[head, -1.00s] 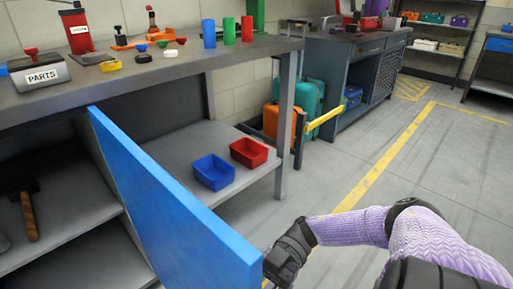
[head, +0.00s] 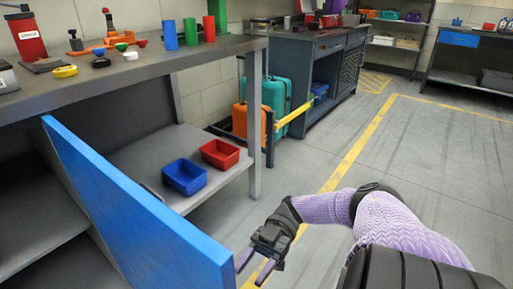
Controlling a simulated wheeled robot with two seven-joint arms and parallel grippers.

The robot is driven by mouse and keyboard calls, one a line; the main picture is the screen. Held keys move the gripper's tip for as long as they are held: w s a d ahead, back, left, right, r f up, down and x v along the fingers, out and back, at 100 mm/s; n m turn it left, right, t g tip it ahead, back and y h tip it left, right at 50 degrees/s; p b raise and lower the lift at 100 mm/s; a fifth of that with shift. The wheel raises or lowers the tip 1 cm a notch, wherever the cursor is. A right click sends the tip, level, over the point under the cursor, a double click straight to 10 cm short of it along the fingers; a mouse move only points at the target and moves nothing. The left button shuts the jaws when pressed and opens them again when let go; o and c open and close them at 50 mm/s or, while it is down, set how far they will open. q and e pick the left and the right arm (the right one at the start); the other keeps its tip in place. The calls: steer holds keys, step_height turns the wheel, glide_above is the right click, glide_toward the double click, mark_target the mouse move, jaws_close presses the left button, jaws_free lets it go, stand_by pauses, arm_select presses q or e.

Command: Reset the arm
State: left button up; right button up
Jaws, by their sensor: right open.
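My right arm, with a purple sleeve-like cover, comes in from the lower right. My right gripper (head: 253,268) is open and empty, with its two fingers pointing down and left. It is just right of the lower edge of the blue cabinet door (head: 140,205), which stands swung open. In the picture the fingertips are close to the door's edge; I cannot tell whether they touch. My left gripper is not in view.
The workbench (head: 110,75) holds coloured cylinders and small parts. On its lower shelf (head: 150,150) stand a blue bin (head: 185,178) and a red bin (head: 220,154). Suitcases (head: 275,100) stand behind a yellow barrier (head: 293,116). The floor (head: 440,150) to the right is clear.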

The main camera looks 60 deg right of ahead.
steer(key=shift+s+d+b, duration=0.2)
steer(key=shift+d+b, duration=0.45)
steer(key=shift+d, duration=1.45)
